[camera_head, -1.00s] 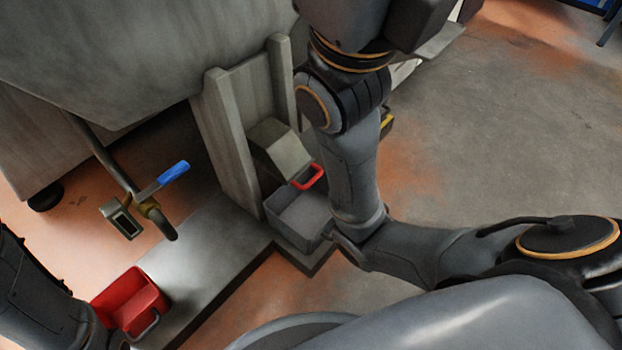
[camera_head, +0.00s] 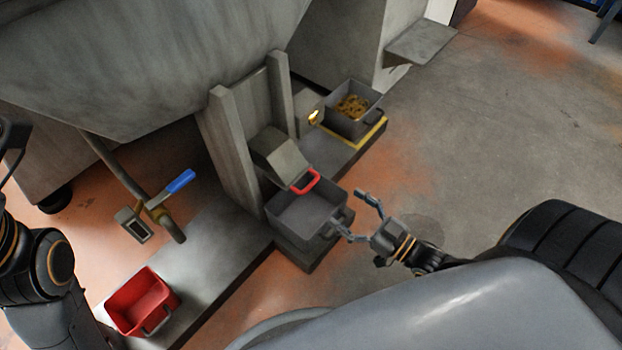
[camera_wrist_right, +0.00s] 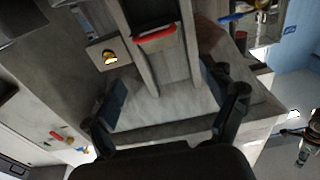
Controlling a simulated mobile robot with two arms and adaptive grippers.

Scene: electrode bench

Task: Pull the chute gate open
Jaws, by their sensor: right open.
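The chute gate (camera_head: 278,153) is a grey sloped piece between two grey posts, with a red handle (camera_head: 306,182) at its lower edge. The red handle also shows in the right wrist view (camera_wrist_right: 155,36), beyond the fingers. My right gripper (camera_head: 350,211) is open and empty, to the right of and a little below the handle, apart from it. It shows open in the right wrist view (camera_wrist_right: 163,80), its fingers spread wide. A dark part of my left arm is at the left edge of the head view; its fingers cannot be made out.
A grey bin (camera_head: 300,215) stands below the handle, close to my right gripper. A grey box of yellowish pieces (camera_head: 352,105) stands behind. A red bin (camera_head: 142,300) and a blue-handled valve (camera_head: 180,181) are on the left. The floor at right is clear.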

